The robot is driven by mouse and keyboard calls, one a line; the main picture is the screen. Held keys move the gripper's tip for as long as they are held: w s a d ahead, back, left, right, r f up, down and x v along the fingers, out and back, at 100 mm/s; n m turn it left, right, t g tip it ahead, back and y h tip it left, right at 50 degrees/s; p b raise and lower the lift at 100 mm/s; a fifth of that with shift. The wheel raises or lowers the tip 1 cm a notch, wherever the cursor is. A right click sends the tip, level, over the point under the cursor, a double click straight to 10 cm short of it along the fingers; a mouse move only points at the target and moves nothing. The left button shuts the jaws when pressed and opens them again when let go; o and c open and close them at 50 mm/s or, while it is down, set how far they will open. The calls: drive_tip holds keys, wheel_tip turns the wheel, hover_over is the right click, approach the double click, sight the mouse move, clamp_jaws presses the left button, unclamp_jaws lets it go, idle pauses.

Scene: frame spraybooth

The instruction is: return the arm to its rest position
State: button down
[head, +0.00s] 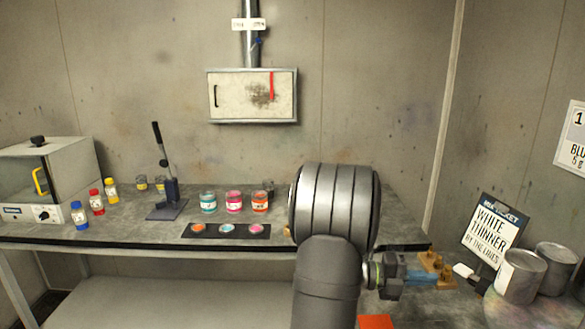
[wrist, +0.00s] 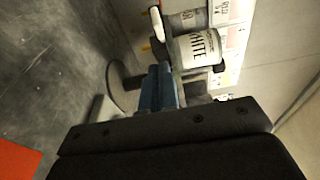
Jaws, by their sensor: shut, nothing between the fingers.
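My arm rises from the bottom of the head view, and its large grey joint hides the middle right of the bench. My gripper (head: 418,275) points right, low beside that joint, and is partly hard to make out there. In the wrist view my gripper (wrist: 160,80) shows two blue fingers held together with nothing between them. Beyond the fingertips in the wrist view is a container labelled WHITE (wrist: 196,48). I cannot tell whether the fingers touch anything.
The bench (head: 330,250) carries bottles, a lever press (head: 165,190), paint jars (head: 234,202) and a dark strip with three paint cups (head: 227,230). At right stand a WHITE THINNER sign (head: 490,232), metal cans (head: 520,276) and wooden blocks (head: 435,265). An orange-red patch (head: 376,322) lies at the bottom.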

drive_tip(key=w+a, duration=0.2)
drive_tip(key=a, duration=0.5)
drive_tip(key=d, duration=1.2)
drive_tip(key=s+a+n+t, duration=0.4)
drive_tip(key=s+a+t, duration=0.2)
drive_tip(key=s+a, duration=1)
drive_tip(key=shift+s+a+t, duration=0.25)
drive_tip(key=shift+t, duration=0.05)
drive_tip(key=shift+d, duration=0.15)
